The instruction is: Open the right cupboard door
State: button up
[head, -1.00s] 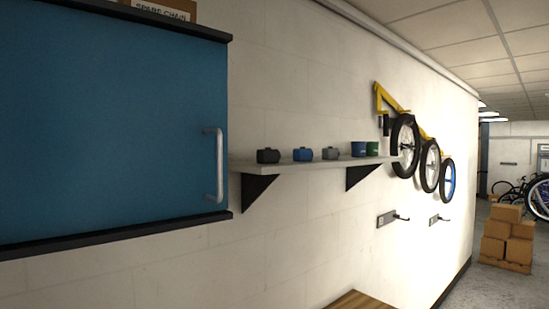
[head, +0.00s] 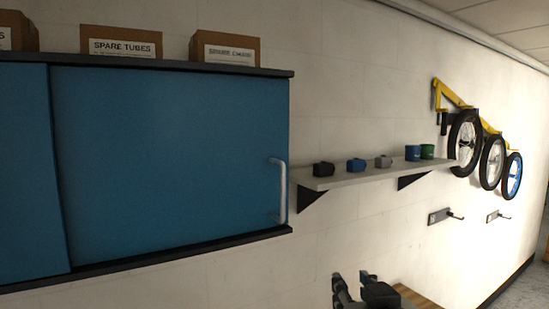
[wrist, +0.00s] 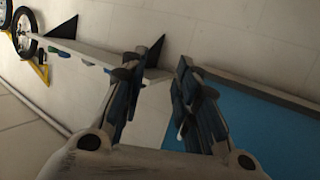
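The right cupboard door (head: 165,160) is a flat blue panel in the head view, standing shut beside the left blue panel (head: 28,175). Its pale upright bar handle (head: 281,190) is near its right edge, with nothing on it. My gripper (head: 357,282) shows at the bottom of the head view, below and to the right of the handle. The blue cupboard (wrist: 255,125) is at the right there, partly behind a finger.
A wall shelf (head: 375,168) with small blocks and cups is just right of the cupboard. Boxes, one marked SPARE TUBES (head: 121,40), stand on top of the cupboard. Wall hooks (head: 445,215) and a yellow rack with wheels (head: 490,150) are farther right. A wooden surface (head: 415,297) is low down.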

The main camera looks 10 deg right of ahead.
aim_at(283, 188)
jog(key=w+a+r+n+t+y+p, duration=0.1)
jog(key=a+r+n+t+y+p, duration=0.15)
jog(key=r, duration=0.35)
jog(key=w+a+r+n+t+y+p, duration=0.1)
jog(key=a+r+y+p, duration=0.15)
jog(key=r, duration=0.45)
jog(key=shift+g, duration=0.25)
jog(key=w+a+b, duration=0.1)
jog(key=w, duration=0.4)
jog(key=w+b, duration=0.2)
jog(key=w, duration=0.4)
jog(key=w+a+b, duration=0.1)
jog(key=w, duration=0.5)
jog(key=shift+w+a+f, duration=0.1)
jog(key=shift+a, duration=0.2)
jog(key=shift+c, duration=0.3)
grip_shut()
jog(key=shift+b, duration=0.3)
